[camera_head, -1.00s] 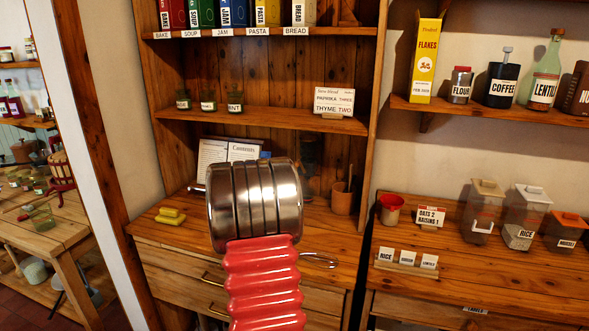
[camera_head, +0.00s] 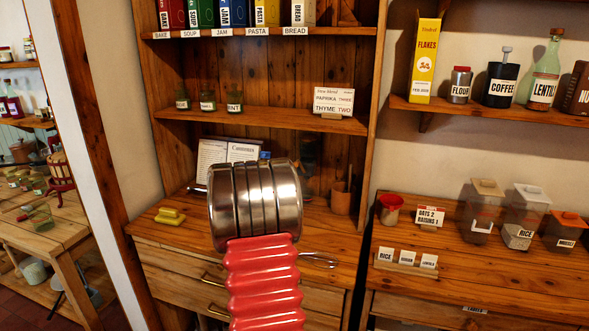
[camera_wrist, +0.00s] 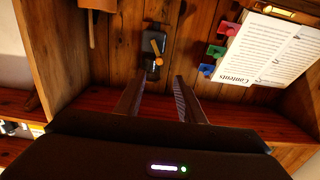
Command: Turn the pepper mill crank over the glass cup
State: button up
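The dark pepper mill (camera_wrist: 155,42) with its wooden crank stands against the back boards in the wrist view, just beyond my fingertips. In the head view the dark mill (camera_head: 308,152) shows only in part, behind my arm. My gripper (camera_wrist: 158,80) is open, its two fingers apart with nothing between them. The mill is roughly in line with the gap and is not touched, as far as I can see. In the head view my arm hides the gripper. I cannot make out a glass cup at the mill. A green glass (camera_head: 41,217) stands on the table at far left.
An open book (camera_head: 228,151) stands beside the mill, with red, green and blue pieces (camera_wrist: 215,51) at its edge. A wooden mortar (camera_head: 342,197) stands on the mill's other side. Yellow blocks (camera_head: 170,216) lie on the counter (camera_head: 330,225). A shelf (camera_head: 270,119) runs above.

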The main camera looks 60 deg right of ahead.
jog(key=w+d, duration=0.2)
jog(key=d, duration=1)
jog(key=shift+d, duration=0.4)
jog(key=shift+c, duration=0.2)
